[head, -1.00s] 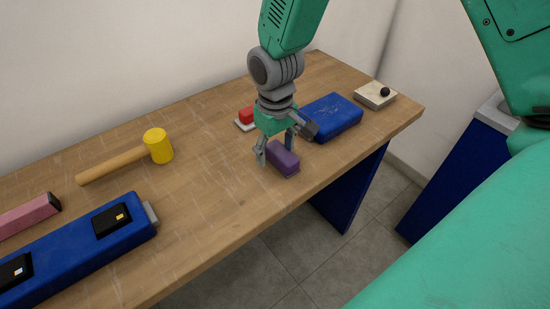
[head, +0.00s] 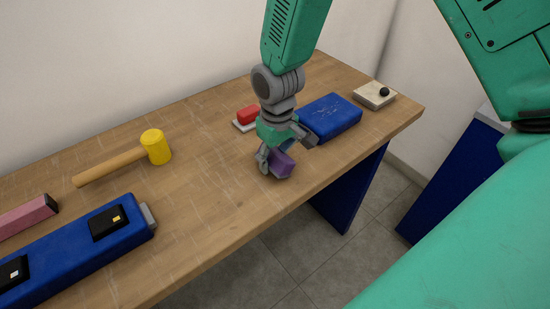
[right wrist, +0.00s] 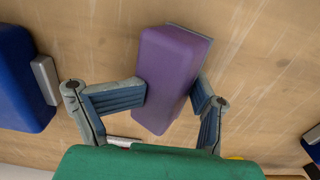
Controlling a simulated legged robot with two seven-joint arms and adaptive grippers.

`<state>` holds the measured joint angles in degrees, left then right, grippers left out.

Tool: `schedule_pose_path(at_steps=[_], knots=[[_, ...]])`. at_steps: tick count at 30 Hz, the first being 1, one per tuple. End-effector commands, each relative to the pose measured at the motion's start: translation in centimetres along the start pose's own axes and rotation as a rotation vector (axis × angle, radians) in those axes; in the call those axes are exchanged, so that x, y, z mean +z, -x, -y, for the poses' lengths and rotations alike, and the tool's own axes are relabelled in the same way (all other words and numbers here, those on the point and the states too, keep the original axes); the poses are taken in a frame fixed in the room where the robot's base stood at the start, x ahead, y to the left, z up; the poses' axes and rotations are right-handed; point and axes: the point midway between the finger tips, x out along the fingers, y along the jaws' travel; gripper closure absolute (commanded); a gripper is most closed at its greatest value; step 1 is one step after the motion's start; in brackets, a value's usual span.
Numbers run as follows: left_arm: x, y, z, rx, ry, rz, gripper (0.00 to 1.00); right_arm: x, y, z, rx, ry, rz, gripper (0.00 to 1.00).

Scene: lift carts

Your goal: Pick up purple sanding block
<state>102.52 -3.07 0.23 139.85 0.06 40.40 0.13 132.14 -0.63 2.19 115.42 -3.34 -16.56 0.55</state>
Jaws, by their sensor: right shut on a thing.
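The purple sanding block (head: 282,164) is on or just above the wooden table near its front edge; I cannot tell whether it touches the table. My right gripper (head: 273,163) comes down over it from above and is shut on it. In the right wrist view, the purple sanding block (right wrist: 168,75) sits tilted between the two fingers of the right gripper (right wrist: 172,94), one finger on each side. My left gripper is not in view.
A blue box (head: 329,116) lies close to the right gripper. A yellow mallet (head: 154,147), a pink block (head: 25,216) and a long blue case (head: 70,259) lie left. Table (head: 205,200) between is clear.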

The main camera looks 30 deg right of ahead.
Motion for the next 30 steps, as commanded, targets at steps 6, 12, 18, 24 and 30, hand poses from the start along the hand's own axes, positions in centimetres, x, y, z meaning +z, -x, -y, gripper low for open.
schedule_pose_path(at_steps=[6,12,18,24,30], knots=[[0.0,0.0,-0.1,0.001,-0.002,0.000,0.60,0.1,0.0,-0.2,0.002,-0.002,0.004,0.78],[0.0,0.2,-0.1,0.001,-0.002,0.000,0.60,0.0,3.1,0.2,0.006,-0.002,-0.001,0.95],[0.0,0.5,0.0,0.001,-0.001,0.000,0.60,0.0,7.4,0.4,0.007,-0.002,-0.003,0.95],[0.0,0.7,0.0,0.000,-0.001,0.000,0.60,-0.1,9.7,0.2,0.004,-0.002,0.000,0.95],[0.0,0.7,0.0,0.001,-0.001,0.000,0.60,0.0,10.1,0.1,0.003,-0.003,0.001,0.96]])
